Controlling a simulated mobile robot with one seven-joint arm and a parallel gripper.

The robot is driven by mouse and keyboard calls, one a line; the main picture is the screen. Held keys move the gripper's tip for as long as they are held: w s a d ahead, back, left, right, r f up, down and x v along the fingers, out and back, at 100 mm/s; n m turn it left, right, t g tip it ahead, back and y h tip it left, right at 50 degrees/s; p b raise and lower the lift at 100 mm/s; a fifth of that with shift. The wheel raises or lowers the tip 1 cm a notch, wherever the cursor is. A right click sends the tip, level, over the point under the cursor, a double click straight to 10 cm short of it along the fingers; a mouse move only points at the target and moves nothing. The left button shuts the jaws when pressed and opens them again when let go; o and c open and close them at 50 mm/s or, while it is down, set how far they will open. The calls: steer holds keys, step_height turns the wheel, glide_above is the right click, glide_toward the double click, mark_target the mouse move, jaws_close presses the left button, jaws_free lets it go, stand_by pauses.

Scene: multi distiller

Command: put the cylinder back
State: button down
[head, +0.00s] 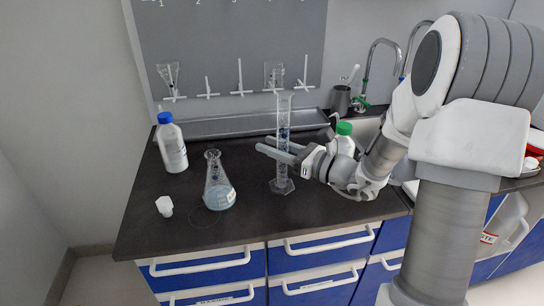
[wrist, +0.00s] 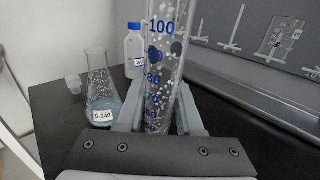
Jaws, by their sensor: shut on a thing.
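The graduated cylinder (head: 283,135) is clear and tall with a hexagonal foot. In the head view it stands upright, or nearly so, at the middle of the dark counter. I cannot tell whether its foot touches the counter. My gripper (head: 273,148) reaches in from the right, its two fingers around the cylinder's middle, shut on it. In the wrist view the cylinder (wrist: 160,75) rises between the fingers, with blue marks up to 100. A grey rack panel (head: 232,50) with white pegs, numbered along its top, is on the back wall.
An Erlenmeyer flask (head: 218,187) with bluish liquid stands left of the cylinder. A white stopper (head: 164,206) and a blue-capped bottle (head: 172,148) are farther left. A green-capped bottle (head: 344,129) stands behind my gripper. Glassware (head: 168,75) hangs on the rack. The front counter is clear.

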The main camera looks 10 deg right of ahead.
steer(key=shift+f, duration=1.05)
steer(key=shift+f+b, duration=0.25)
steer(key=shift+b, duration=0.1)
steer(key=c, duration=0.6)
jaws_free()
steer(key=shift+o, duration=0.2)
steer(key=shift+r, duration=0.2)
steer(key=shift+s+d+r, duration=0.1)
steer(key=shift+d, duration=0.05)
steer(key=p+v, duration=0.2)
steer(key=v, duration=0.9)
steer(key=shift+s+d, duration=0.2)
steer(key=shift+s, duration=0.1)
